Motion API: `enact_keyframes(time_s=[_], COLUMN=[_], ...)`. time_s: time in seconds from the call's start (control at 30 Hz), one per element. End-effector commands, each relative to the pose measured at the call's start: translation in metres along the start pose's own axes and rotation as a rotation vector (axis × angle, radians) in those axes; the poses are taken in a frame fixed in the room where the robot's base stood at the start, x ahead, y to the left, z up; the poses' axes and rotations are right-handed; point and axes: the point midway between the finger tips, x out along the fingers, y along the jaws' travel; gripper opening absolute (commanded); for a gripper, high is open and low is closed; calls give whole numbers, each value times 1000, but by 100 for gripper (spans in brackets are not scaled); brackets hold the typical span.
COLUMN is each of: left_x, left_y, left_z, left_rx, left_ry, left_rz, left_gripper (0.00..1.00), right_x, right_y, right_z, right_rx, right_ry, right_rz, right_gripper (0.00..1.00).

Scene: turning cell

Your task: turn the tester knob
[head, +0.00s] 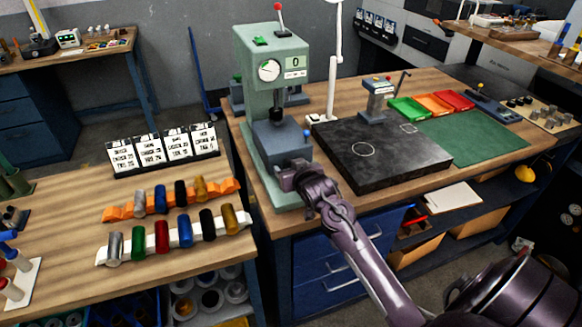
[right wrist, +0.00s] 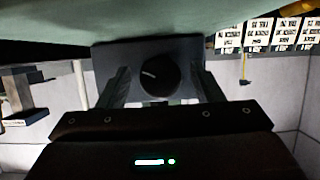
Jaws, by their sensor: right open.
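The tester is a pale green bench machine (head: 262,100) with a round dial, a small display reading 0 and a red-tipped lever on top. My right gripper (head: 288,178) is at the front of its lower part. The tester knob is hidden behind the gripper in the head view. In the right wrist view the knob (right wrist: 160,76) is round and black with a white mark pointing left and slightly up. The right gripper's open fingers (right wrist: 160,88) stand on either side of it, with a gap showing at each side. My left gripper is not in view.
A black surface plate (head: 375,172) lies right of the tester, close to my right arm. A left bench holds racks of coloured cylinders (head: 172,237) and upright cards (head: 163,150).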

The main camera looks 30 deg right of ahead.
Motion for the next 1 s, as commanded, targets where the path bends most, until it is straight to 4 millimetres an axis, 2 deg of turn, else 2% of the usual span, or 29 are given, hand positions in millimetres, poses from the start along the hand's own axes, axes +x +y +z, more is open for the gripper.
enact_keyframes(time_s=[0.2, 0.53, 0.67, 0.83, 1.0], left_x=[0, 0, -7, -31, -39], left_y=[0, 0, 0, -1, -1], left_z=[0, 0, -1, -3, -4], left_rx=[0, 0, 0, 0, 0], left_ry=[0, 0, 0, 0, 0], left_rz=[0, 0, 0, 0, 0], left_gripper=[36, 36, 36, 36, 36], right_x=[0, 0, -1, -2, 0], right_y=[0, 0, 0, 1, 1], right_z=[0, 0, -3, -5, -2], right_rx=[0, 0, 27, 165, 267], right_ry=[1, 0, -1, -2, 0], right_rz=[0, 0, -10, -66, -109], right_gripper=[59, 17, 17, 17, 17])
